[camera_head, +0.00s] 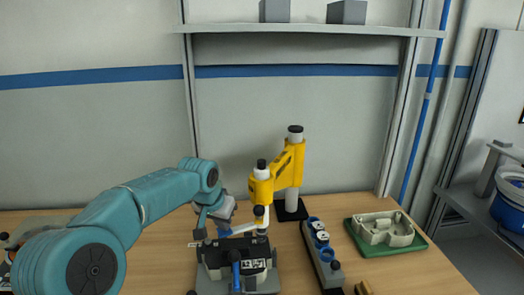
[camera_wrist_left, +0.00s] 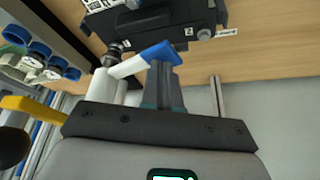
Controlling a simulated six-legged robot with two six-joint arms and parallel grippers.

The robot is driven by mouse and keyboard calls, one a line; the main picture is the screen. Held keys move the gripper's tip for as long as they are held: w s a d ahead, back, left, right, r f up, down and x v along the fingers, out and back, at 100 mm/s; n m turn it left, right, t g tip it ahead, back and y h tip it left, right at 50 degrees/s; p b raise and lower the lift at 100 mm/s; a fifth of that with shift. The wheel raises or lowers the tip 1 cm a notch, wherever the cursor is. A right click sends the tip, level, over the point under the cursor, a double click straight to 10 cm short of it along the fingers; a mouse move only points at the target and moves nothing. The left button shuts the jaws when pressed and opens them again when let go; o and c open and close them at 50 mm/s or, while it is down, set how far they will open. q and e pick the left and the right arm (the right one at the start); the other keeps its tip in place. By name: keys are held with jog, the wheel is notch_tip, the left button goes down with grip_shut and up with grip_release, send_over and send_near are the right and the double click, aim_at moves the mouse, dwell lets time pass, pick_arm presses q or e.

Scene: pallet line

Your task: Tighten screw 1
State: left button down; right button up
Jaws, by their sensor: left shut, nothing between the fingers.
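A black and grey fixture block (camera_head: 236,262) sits on the table below the yellow swing-arm tool (camera_head: 264,185). A white lever with a blue end (camera_head: 243,228) sticks out left from the tool's spindle, above the block. In the left wrist view the lever (camera_wrist_left: 132,66) ends close to my fingers, beside the dark block (camera_wrist_left: 160,25). My left gripper (camera_head: 200,230) is shut and empty at the lever's blue end; its fingers also show in the left wrist view (camera_wrist_left: 163,80). I cannot tell whether they touch it. Screw 1 cannot be made out clearly. My right gripper is out of view.
A grey rail with blue-ringed parts (camera_head: 322,255) lies right of the block. A green tray (camera_head: 407,244) with a pale casting (camera_head: 383,229) is farther right. A shelf (camera_head: 310,30) with grey boxes hangs above.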

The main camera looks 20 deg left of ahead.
pick_arm(q)
jog(key=shift+f, duration=0.1)
dwell(0.7)
notch_tip(320, 180, up, 9)
jog(key=p, duration=0.8)
dwell(0.4)
